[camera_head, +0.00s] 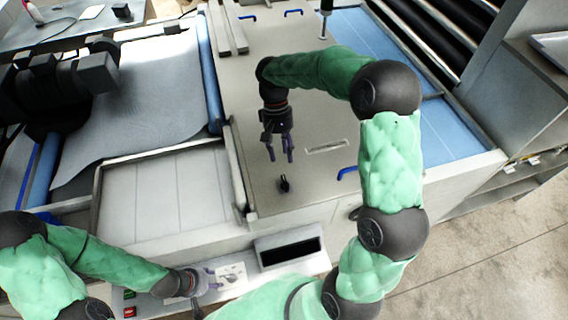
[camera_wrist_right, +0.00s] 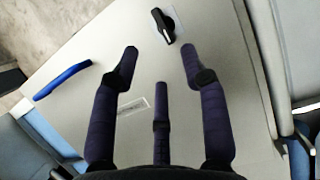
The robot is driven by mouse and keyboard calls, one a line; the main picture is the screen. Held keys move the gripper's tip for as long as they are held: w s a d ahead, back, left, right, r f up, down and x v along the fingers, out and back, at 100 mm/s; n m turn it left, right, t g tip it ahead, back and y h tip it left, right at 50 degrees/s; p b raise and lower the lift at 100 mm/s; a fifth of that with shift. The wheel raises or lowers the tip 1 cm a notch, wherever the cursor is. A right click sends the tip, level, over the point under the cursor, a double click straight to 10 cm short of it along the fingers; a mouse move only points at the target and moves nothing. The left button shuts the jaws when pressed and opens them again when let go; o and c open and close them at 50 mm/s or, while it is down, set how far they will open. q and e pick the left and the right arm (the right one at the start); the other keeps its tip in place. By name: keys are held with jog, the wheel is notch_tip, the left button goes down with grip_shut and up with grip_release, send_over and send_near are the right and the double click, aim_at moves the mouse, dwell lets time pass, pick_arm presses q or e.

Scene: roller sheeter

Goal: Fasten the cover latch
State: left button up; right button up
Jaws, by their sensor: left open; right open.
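The cover latch (camera_head: 284,184) is a small black turn handle on the beige cover (camera_head: 315,185), near its front edge. In the right wrist view the latch (camera_wrist_right: 163,26) sits on a light plate, beyond and between the fingertips. My right gripper (camera_head: 280,154) is open and empty above the cover, a little behind the latch in the head view; its purple fingers (camera_wrist_right: 160,65) do not touch the latch. My left gripper (camera_head: 213,280) is open at the lower left, by a light panel (camera_head: 232,277) at the machine's front.
A blue handle (camera_head: 347,172) and a label (camera_head: 326,146) are on the cover right of the latch. Red and green buttons (camera_head: 129,311) sit at the lower left. A grey sheet (camera_head: 150,90) lies on the left side. Black rollers (camera_head: 425,40) are at the back right.

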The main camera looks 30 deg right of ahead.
jog(key=shift+v, duration=1)
